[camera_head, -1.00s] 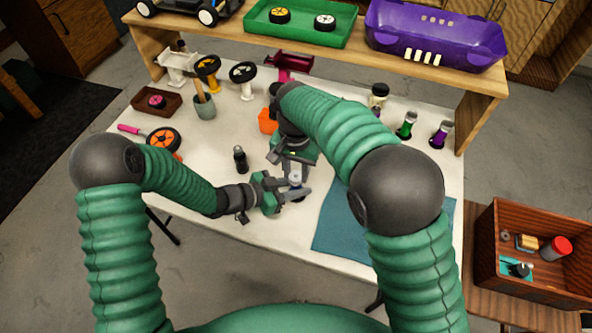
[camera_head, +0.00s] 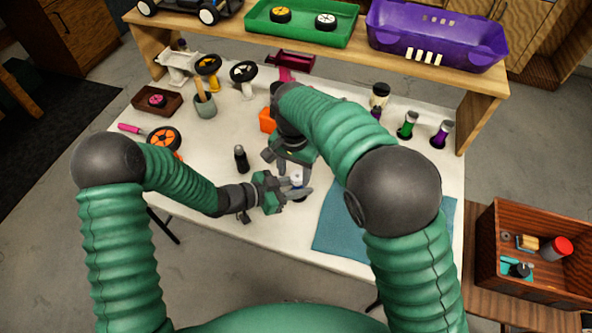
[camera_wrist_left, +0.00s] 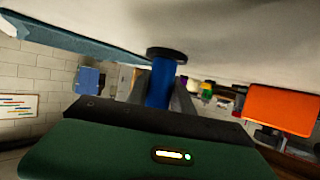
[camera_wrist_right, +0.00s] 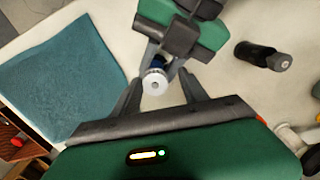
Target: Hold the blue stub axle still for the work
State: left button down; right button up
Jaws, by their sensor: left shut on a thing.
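The blue stub axle stands upright on the table, its blue shaft (camera_wrist_left: 161,82) between my left gripper's fingers in the left wrist view, with a dark round flange (camera_wrist_left: 166,54) at the table side. My left gripper (camera_head: 298,193) is shut on it near the table's front. A pale round piece (camera_wrist_right: 155,83) with a small centre hole sits at the axle's top; it also shows in the head view (camera_head: 297,179). My right gripper (camera_wrist_right: 163,104) is open and apart from the axle, its fingers empty and spread to either side in its wrist view.
A black bottle-like object (camera_head: 241,159) stands left of the grippers. A blue-green mat (camera_head: 338,235) lies to the right. An orange block (camera_head: 267,120) is behind my right gripper (camera_head: 278,161). Several small holders stand at the back, under a shelf (camera_head: 340,58).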

aim_at(294, 175)
jog(key=shift+d+r, duration=0.1)
jog(key=shift+d, duration=0.05)
jog(key=shift+r, duration=0.25)
notch_tip(294, 175, up, 11)
jog(key=shift+r, duration=0.15)
